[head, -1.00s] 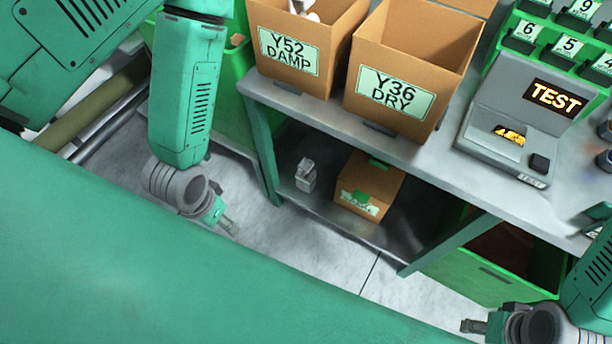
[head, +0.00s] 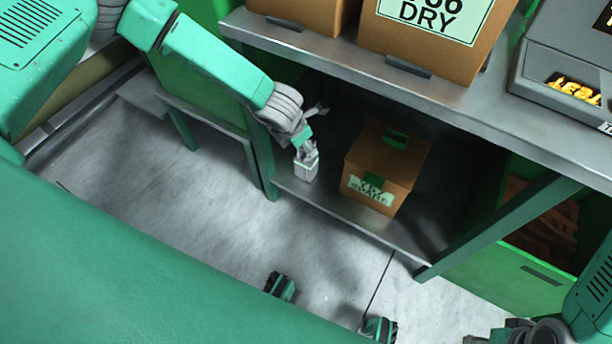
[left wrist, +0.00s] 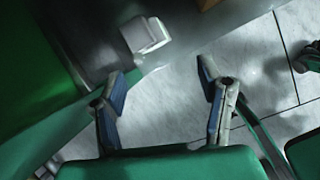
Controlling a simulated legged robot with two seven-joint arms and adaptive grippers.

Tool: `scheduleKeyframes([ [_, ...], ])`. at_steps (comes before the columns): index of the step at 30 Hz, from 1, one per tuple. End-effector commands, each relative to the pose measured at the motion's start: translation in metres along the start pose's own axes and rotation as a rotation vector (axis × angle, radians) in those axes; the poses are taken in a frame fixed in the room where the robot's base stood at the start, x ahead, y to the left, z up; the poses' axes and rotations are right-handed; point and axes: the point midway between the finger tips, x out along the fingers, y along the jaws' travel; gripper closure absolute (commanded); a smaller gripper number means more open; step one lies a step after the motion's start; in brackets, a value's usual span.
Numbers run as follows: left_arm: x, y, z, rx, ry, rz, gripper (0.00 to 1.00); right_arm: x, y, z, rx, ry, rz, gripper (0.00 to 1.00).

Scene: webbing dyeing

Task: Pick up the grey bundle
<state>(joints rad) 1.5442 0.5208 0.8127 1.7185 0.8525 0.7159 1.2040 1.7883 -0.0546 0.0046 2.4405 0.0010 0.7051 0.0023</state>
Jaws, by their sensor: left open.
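The grey bundle (head: 307,168), a small light-grey block, stands on the low shelf under the workbench, near its left front corner. In the left wrist view the bundle (left wrist: 146,36) lies beyond the fingertips, nearer the left finger and not between the fingers. My left gripper (head: 312,132) is open and empty. In the head view it overlaps the bundle's top; I cannot tell whether they touch. Its spread fingers also show in the left wrist view (left wrist: 167,70). My right gripper (head: 476,339) is partly cut off at the bottom right edge, and its jaws are unclear.
A brown carton (head: 384,170) with green tabs stands right of the bundle on the low shelf (head: 350,220). The workbench top (head: 330,58) overhangs both, with cartons and a grey display device (head: 570,60) on it. A green leg (head: 262,160) stands close left.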

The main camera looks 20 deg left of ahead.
Motion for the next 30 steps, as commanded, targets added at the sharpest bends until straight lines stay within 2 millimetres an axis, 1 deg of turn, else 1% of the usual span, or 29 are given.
scheduleKeyframes([
  [1, 0.014, 0.013, 0.002, -0.119, -0.003, 0.006, 0.39, 0.015, 0.0, 0.001, 0.0, 0.0, 0.0, 0.6],
  [3, 0.019, 0.025, 0.008, -0.239, -0.006, 0.008, 0.39, 0.02, 0.0, 0.001, 0.0, 0.001, 0.0, 0.6],
  [6, 0.023, 0.034, 0.012, -0.324, -0.008, 0.009, 0.39, 0.024, 0.0, 0.001, 0.0, 0.001, 0.0, 0.6],
  [8, 0.029, 0.035, 0.013, -0.339, -0.007, 0.009, 0.39, 0.026, 0.0, 0.001, 0.0, 0.001, 0.0, 0.6],
  [11, 0.048, 0.034, 0.013, -0.338, -0.006, 0.009, 0.39, 0.034, 0.0, 0.001, 0.0, 0.001, 0.0, 0.6],
  [15, 0.077, 0.034, 0.012, -0.334, -0.006, 0.009, 0.39, 0.047, 0.0, 0.002, 0.0, 0.001, 0.0, 0.6],
  [18, 0.094, 0.035, 0.012, -0.334, -0.006, 0.008, 0.39, 0.054, 0.0, 0.003, 0.0, 0.001, 0.0, 0.6],
  [21, 0.102, 0.035, 0.013, -0.332, -0.007, 0.008, 0.39, 0.057, 0.0, 0.003, 0.0, 0.001, 0.0, 0.6],
  [26, 0.112, 0.035, 0.013, -0.331, -0.007, 0.007, 0.39, 0.062, -0.001, 0.003, 0.0, 0.001, 0.0, 0.6],
  [30, 0.133, 0.036, 0.011, -0.331, -0.008, 0.007, 0.39, 0.079, -0.001, 0.004, 0.0, 0.001, 0.0, 0.6],
])
